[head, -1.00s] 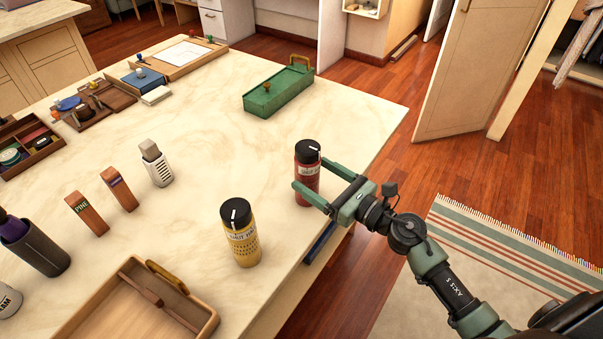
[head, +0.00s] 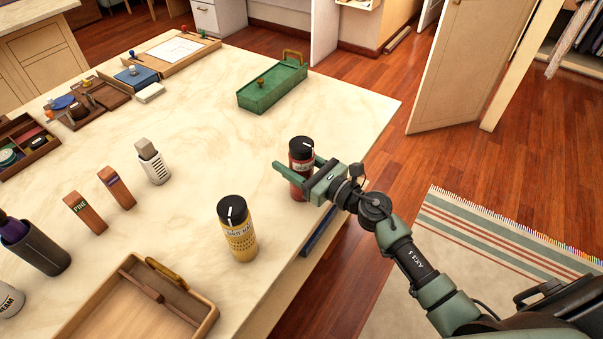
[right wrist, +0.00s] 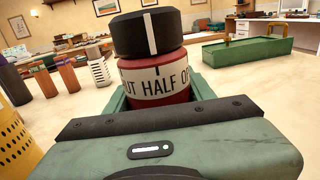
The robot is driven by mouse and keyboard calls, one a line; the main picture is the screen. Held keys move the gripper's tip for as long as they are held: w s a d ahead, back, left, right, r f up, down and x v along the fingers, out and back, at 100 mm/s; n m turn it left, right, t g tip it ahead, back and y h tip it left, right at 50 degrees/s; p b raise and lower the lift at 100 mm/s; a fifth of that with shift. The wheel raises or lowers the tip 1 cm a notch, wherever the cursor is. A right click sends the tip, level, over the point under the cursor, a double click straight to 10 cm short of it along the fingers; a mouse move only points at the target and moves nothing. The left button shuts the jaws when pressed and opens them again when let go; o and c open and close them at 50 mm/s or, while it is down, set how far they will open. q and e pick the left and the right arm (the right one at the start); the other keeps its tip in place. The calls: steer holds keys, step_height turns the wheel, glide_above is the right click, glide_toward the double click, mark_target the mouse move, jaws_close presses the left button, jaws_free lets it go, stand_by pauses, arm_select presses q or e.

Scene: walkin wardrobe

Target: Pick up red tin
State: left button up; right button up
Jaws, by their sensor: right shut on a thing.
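The red tin (head: 301,157) with a black lid stands upright near the right edge of the pale table. My right gripper (head: 294,174) is around it and shut on its body, one finger on each side. In the right wrist view the red tin (right wrist: 155,75) sits close in front of the palm, its label and black lid clear above the gripper (right wrist: 150,105). The tin's lower part is hidden by the gripper there. My left gripper is in neither view.
A yellow tin (head: 238,230) with a black lid stands to the left and nearer. A wooden tray (head: 120,312) is at the front, a green box (head: 272,86) at the back. Wooden blocks (head: 86,212) and a white-grey bottle (head: 152,162) stand further left.

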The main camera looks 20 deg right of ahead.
steer(key=shift+r, duration=0.15)
step_height(320, 180, up, 20)
steer(key=p, duration=1.2)
